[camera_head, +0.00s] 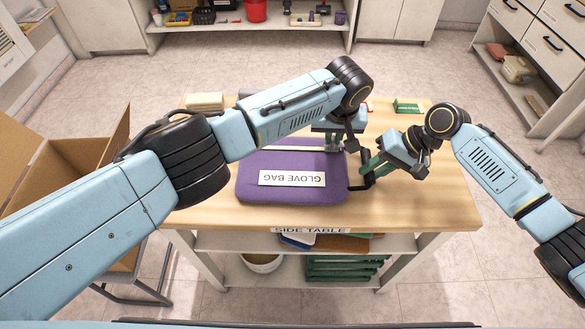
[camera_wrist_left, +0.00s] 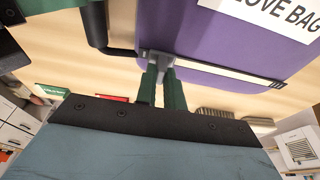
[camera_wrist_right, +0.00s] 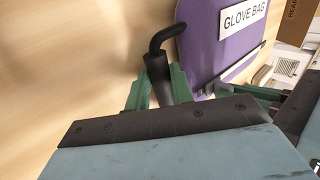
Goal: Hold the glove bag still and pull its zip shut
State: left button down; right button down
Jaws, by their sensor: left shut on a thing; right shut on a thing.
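The purple glove bag (camera_head: 262,165) lies flat on the side table, its label upside down in the head view. A pale zip strip (camera_wrist_left: 215,68) runs along its far edge, with a grey slider (camera_wrist_left: 158,58) at the strip's right end in the head view. My left gripper (camera_head: 336,143) is shut on the slider's pull; its green fingers show in the left wrist view (camera_wrist_left: 162,85). My right gripper (camera_head: 372,165) is shut on the bag's black handle (camera_wrist_right: 157,70), a thick grip on a bent bar at the bag's right side. My left arm hides part of the bag.
The wooden tabletop (camera_head: 430,200) is clear at the right and front. A green box (camera_head: 408,106) lies at the back right and a pale stack (camera_head: 205,101) at the back left. A cardboard box (camera_head: 60,170) stands left of the table. My two grippers are close together.

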pick_arm(q)
jog(key=shift+w+a, duration=0.15)
jog(key=shift+a, duration=4.45)
jog(key=shift+w+a, duration=0.1)
jog(key=shift+a, duration=4.5)
jog(key=c, duration=2)
grip_release()
jog(key=shift+a, duration=0.15)
jog(key=o, duration=0.5)
jog(key=shift+w+v, duration=0.25)
jog(key=shift+v, duration=0.7)
jog(key=shift+w+v, duration=0.2)
jog(key=shift+v, duration=0.8)
jog(key=shift+w+v, duration=0.25)
jog(key=shift+v, duration=0.7)
jog(key=shift+r, duration=0.2)
pick_arm(e)
jog(key=c, duration=1.1)
grip_release()
jog(key=shift+c, duration=0.2)
